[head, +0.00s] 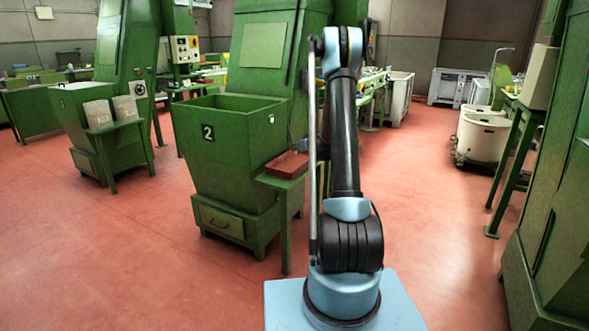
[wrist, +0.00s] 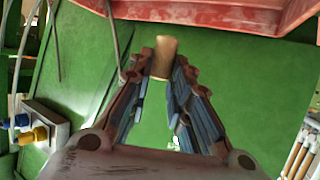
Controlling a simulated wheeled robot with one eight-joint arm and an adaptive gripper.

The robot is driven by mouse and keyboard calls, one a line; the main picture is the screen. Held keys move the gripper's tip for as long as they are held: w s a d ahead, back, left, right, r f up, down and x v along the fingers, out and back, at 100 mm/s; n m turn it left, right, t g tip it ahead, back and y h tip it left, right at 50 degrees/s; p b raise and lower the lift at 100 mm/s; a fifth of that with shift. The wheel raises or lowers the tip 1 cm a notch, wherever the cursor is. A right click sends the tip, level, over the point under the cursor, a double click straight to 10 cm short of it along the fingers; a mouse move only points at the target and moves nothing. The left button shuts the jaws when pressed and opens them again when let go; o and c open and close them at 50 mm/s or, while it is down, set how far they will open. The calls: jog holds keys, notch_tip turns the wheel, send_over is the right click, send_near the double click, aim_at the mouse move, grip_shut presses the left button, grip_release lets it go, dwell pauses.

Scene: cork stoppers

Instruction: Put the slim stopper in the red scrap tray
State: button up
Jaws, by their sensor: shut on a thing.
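The slim stopper (wrist: 163,52) is a tan cork cylinder between my gripper's fingertips (wrist: 164,70) in the wrist view. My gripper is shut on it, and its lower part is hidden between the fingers. The red scrap tray (wrist: 215,14) crosses the top of the wrist view, with the stopper's end appearing just below its edge and apart from it in the picture. In the head view the red tray (head: 289,165) sits on a green stand beside the machine marked 2. My gripper and the stopper cannot be made out in the head view.
The green hopper marked 2 (head: 232,125) stands left of my arm. Two pale containers (head: 98,114) sit on a stand farther left. White drums (head: 482,137) stand at right, near a green machine. The red floor (head: 140,250) at front left is clear.

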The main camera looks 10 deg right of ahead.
jog(key=w+r, duration=0.1)
jog(key=w, duration=0.4)
jog(key=shift+n+y, duration=0.3)
jog(key=shift+w+a+f, duration=0.1)
jog(key=shift+w+f, duration=0.05)
jog(key=shift+f, duration=4.75)
jog(key=o, duration=0.6)
jog(key=shift+o, duration=0.3)
